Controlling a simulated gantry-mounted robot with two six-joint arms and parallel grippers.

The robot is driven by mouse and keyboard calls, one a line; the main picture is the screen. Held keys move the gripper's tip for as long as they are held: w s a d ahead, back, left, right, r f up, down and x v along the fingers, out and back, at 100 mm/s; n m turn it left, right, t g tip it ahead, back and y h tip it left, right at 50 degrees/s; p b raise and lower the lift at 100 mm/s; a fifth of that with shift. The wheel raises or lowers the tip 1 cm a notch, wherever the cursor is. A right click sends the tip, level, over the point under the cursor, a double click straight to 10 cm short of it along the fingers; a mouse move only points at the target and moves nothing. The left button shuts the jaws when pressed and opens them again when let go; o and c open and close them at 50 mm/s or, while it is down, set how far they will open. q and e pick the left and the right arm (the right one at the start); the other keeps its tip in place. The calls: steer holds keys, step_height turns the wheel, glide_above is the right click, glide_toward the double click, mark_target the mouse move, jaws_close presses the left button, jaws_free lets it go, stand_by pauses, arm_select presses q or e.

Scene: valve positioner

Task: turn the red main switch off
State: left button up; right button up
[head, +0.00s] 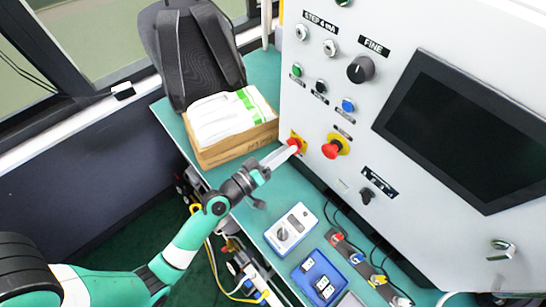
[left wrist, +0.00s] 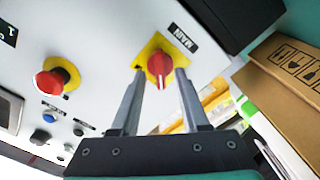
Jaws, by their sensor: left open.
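The red main switch (head: 295,143) sits on a yellow plate at the lower left edge of the grey panel. In the left wrist view the switch (left wrist: 160,64) shows with its MAIN label beside it and a white mark on its knob. My left gripper (left wrist: 160,75) is open, with one finger on each side of the knob in that view. Whether the fingers touch it I cannot tell. In the head view the left gripper (head: 280,156) reaches the switch from the lower left and partly covers it. My right gripper is not in view.
A red emergency button (head: 331,150) on yellow is close to the right of the switch. A cardboard box (head: 236,147) with white packs stands left of the gripper. A blue tray (head: 319,278) and a white device (head: 291,229) lie on the green bench.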

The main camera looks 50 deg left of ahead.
arm_select(q)
steer(key=s+b, duration=0.2)
steer(key=s, duration=0.9)
steer(key=shift+d+b, duration=0.3)
steer(key=shift+d, duration=0.15)
